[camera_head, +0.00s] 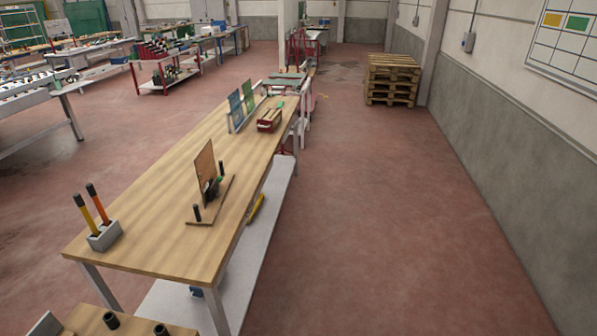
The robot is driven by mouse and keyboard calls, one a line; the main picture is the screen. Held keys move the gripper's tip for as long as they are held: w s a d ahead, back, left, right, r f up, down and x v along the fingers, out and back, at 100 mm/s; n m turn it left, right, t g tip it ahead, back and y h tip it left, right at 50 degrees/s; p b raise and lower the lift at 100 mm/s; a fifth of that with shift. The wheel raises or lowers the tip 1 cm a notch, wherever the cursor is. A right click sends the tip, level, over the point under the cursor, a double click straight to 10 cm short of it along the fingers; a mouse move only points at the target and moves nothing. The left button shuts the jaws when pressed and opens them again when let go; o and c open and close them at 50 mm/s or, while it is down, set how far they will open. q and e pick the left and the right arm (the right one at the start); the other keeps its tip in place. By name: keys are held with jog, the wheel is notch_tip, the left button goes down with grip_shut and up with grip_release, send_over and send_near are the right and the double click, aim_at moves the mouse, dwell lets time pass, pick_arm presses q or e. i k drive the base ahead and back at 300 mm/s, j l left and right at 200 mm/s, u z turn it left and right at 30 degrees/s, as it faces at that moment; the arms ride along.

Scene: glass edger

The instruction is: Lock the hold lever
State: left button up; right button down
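I cannot pick out a hold lever with certainty. On the long wooden workbench (150,235), a thin brown panel (204,172) stands upright by a low wooden strip (222,200). Small black upright pegs (197,213) stand by the strip, and a dark green and black part (212,187) sits at the panel's foot. Any lever there is too small to tell. Neither of my grippers is in view.
A red box (269,121) and blue and green panels (241,102) sit farther back. Stacked pallets (392,80) stand by the right wall. The floor (390,220) right of the bench is clear.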

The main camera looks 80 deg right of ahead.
aim_at(219, 178)
jog(key=z, duration=2.05)
jog(key=i+l+u, duration=0.15)
jog(key=u, duration=0.3)
jog(key=i+l+u, duration=0.15)
jog(key=u, duration=0.3)
jog(key=i+l+u, duration=0.1)
jog(key=l+u, duration=0.35)
